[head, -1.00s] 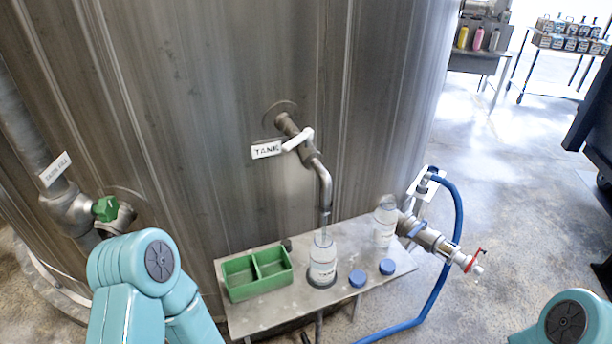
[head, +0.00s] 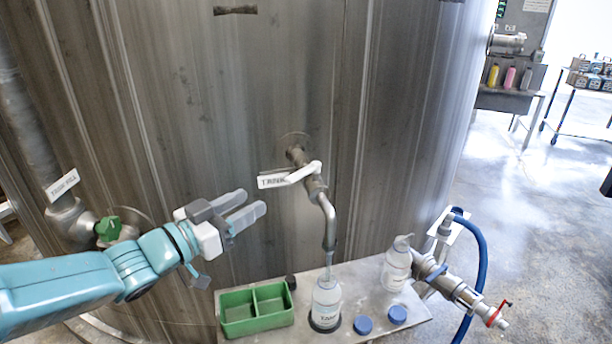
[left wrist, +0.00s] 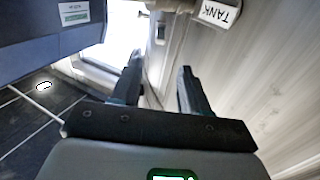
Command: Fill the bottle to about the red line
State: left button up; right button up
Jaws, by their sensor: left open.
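A clear bottle (head: 326,302) with a white label stands upright on the metal shelf, under the bent spout (head: 329,228) of the tank tap. A thin pale column joins spout and bottle; I cannot tell if it is liquid. The red line and fill level are too small to make out. My right gripper is out of view.
The shelf (head: 375,292) also holds a green two-part tray (head: 256,311), two blue caps (head: 380,321) and a second bottle (head: 397,266). A red-handled valve (head: 490,310) and blue hose (head: 482,262) are at right. A green-handled valve (head: 108,229) is left.

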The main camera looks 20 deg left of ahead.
aim_at(303, 171)
pick_arm(q)
jog(key=x, duration=0.7)
jog(key=p+x, duration=0.1)
jog(key=x, duration=0.7)
jog(key=shift+w+d+f+p, duration=0.15)
jog(key=shift+w+f+p, duration=0.05)
jog(key=shift+w+p, duration=0.1)
jog(key=shift+w+d+f, duration=0.1)
jog(key=shift+w, duration=0.05)
grip_shut()
